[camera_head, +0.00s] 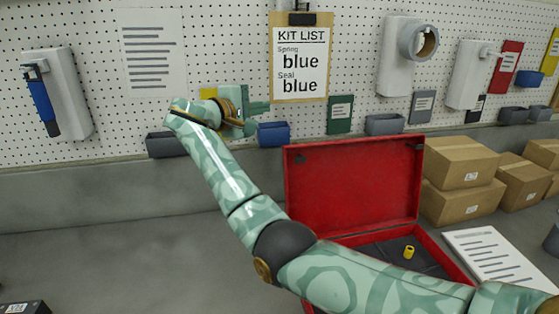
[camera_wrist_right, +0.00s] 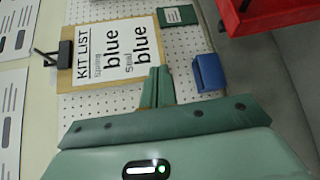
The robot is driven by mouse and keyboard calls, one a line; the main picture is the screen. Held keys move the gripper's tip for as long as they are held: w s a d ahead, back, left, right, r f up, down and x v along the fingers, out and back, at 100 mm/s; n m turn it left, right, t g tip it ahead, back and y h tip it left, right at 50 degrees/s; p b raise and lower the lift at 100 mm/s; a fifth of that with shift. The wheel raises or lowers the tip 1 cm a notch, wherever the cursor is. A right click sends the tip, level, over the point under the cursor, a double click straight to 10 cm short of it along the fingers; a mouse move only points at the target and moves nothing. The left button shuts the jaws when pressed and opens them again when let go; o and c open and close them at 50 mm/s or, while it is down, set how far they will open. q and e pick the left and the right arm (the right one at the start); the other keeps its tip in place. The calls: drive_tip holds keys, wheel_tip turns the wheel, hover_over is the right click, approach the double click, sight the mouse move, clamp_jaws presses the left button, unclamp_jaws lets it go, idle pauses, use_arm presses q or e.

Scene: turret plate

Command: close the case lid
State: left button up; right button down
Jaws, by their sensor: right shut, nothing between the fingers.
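The red case stands open on the bench. Its lid (camera_head: 352,185) is raised roughly upright at the back, and the case body (camera_head: 440,250) has a dark inside. A small yellow part (camera_head: 409,252) lies in it. My right arm crosses in front of the case and hides much of its front and left side. My right gripper (camera_head: 258,107) is up near the pegboard, left of the lid and apart from it. In the wrist view the gripper's fingers (camera_wrist_right: 158,86) are together and empty. A red edge of the case (camera_wrist_right: 270,14) shows at the top right. My left gripper is out of view.
A kit list clipboard (camera_head: 300,62) hangs on the pegboard near my right gripper. A blue bin (camera_head: 273,134) sits just below it. Cardboard boxes (camera_head: 460,165) and a white sheet (camera_head: 490,255) lie right of the case. The bench (camera_head: 110,250) at left is mostly clear.

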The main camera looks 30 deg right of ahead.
sight(285, 149)
wheel_tip(285, 149, down, 13)
drive_tip(key=w+b, duration=0.3)
drive_tip(key=b, duration=0.6)
drive_tip(key=d, duration=0.8)
drive_tip(key=shift+s+d+f, duration=0.1)
drive_tip(key=shift+s+f, duration=0.2)
drive_tip(key=shift+s, duration=0.05)
drive_tip(key=shift+s, duration=0.1)
